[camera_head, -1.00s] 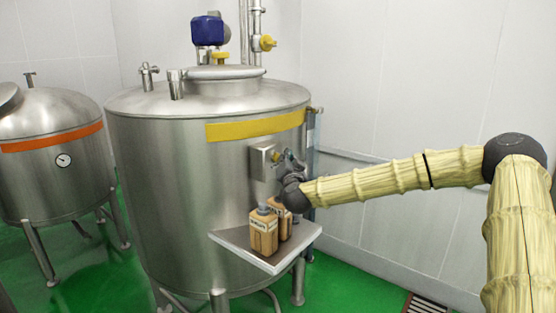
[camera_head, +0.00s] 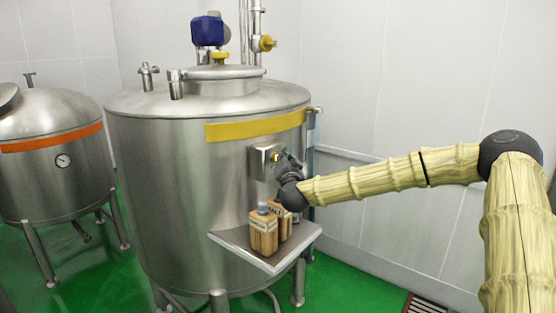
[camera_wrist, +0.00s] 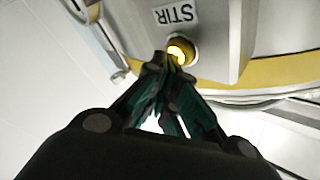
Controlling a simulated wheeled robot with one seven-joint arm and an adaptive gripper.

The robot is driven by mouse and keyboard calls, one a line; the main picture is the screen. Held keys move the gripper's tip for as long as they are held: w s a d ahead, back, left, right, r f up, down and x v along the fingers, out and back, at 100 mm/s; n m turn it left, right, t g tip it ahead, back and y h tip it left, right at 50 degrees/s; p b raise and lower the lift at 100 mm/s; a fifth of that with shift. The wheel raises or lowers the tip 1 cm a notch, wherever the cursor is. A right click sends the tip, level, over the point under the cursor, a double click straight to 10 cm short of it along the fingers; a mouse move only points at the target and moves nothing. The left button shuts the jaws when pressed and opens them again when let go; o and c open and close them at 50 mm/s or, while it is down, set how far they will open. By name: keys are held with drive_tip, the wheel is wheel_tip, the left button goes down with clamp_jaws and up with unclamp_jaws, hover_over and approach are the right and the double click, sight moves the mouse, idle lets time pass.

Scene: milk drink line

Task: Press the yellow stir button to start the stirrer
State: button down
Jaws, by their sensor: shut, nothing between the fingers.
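The yellow stir button (camera_head: 276,157) sits on the grey control box (camera_head: 259,161) on the side of the steel tank. In the wrist view the button (camera_wrist: 180,50) looks bright, beside a white label reading STIR (camera_wrist: 176,15). My gripper (camera_head: 285,160) is at the right of the box in the head view. In the wrist view my gripper (camera_wrist: 168,64) is shut and empty, with its fingertips right at the button's edge and overlapping it. I cannot tell whether they touch it or whether it is pressed in.
The large tank (camera_head: 165,180) has a yellow band (camera_head: 240,129) and a blue motor (camera_head: 207,31) on top. A small shelf (camera_head: 240,250) below the box holds bottles, one of them brown (camera_head: 263,234), close under my wrist. A second tank (camera_head: 50,175) stands left.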

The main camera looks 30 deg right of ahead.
drive_tip(key=shift+s, duration=0.15)
drive_tip(key=shift+s+d, duration=0.35)
drive_tip(key=shift+s, duration=0.4)
drive_tip(key=shift+s, duration=0.1)
drive_tip(key=s, duration=0.1)
drive_tip(key=s+d+p, duration=0.1)
drive_tip(key=s, duration=0.1)
drive_tip(key=s+d+p, duration=0.1)
drive_tip(key=s, duration=0.1)
drive_tip(key=shift+s+d, duration=0.1)
drive_tip(key=shift+s, duration=0.05)
idle(0.6)
